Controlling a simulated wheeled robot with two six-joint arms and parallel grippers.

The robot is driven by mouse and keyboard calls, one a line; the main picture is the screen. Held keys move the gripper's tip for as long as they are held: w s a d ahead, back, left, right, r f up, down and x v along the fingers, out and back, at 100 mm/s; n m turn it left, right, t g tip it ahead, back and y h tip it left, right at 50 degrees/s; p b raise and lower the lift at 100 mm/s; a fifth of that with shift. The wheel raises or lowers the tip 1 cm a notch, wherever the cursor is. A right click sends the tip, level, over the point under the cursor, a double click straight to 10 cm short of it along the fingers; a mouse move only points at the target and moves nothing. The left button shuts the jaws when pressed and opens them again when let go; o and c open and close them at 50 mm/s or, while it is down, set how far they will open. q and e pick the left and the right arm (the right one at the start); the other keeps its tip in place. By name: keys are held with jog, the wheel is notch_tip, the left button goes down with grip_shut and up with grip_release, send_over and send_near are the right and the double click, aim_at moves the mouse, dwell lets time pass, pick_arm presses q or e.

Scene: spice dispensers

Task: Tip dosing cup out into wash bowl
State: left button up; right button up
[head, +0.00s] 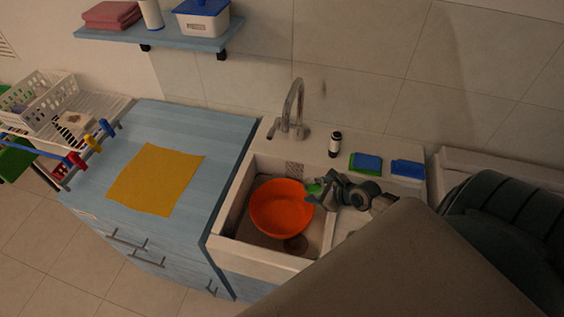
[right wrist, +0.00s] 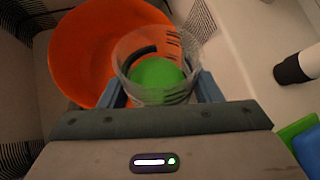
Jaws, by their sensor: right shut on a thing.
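The orange wash bowl (head: 281,208) sits in the sink basin; it also shows in the right wrist view (right wrist: 70,55). My right gripper (head: 318,190) is over the bowl's right rim, shut on the clear dosing cup (right wrist: 130,48). The cup has dark measuring marks and a bright green content (right wrist: 158,76) inside. In the head view only a small green patch (head: 313,187) of it shows beside the fingers. In the right wrist view the cup overlaps the bowl's near right side; its exact tilt is hard to tell. My left gripper is not in view.
The tap (head: 296,105) rises behind the bowl. A small dark-and-white bottle (head: 335,144), a green-blue sponge (head: 366,162) and a blue sponge (head: 407,168) are on the sink's back ledge. A yellow cloth (head: 156,180) lies on the blue counter (head: 215,135) at left.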

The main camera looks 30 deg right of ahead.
jog(key=shift+w+a+f+n+g+h, duration=0.25)
jog(key=shift+w+a+f+g+h, duration=0.1)
jog(key=shift+a+g+h, duration=0.15)
jog(key=shift+w+a+f+n+g+h, duration=0.3)
jog(key=shift+a+f+g+h, duration=0.1)
jog(key=shift+a+h, duration=0.1)
jog(key=shift+w+a+f+g+h, duration=0.1)
jog(key=shift+f+g+h, duration=0.2)
jog(key=shift+f, duration=0.25)
jog(key=shift+w+a+f+g+h, duration=0.1)
jog(key=shift+f+g+h, duration=0.1)
jog(key=shift+f+h, duration=0.3)
jog(key=shift+r+n+g+h, duration=0.35)
jog(key=shift+n+g+h, duration=0.15)
jog(key=shift+g, duration=0.1)
dwell(0.3)
jog(key=shift+f+g+h, duration=0.4)
jog(key=shift+h, duration=0.2)
dwell(0.6)
jog(key=shift+a+r+n+g+h, duration=0.15)
jog(key=shift+r+n+g+h, duration=0.25)
jog(key=shift+h, duration=0.3)
dwell(0.7)
jog(key=shift+w+a+f+n+g+h, duration=0.15)
jog(key=shift+w+a+f+g+h, duration=0.15)
jog(key=shift+a+h, duration=0.1)
jog(key=shift+w+a+f+n+g+h, duration=0.1)
jog(key=shift+w+a+f+g+h, duration=0.1)
jog(key=shift+w+a+h, duration=0.15)
dwell(0.7)
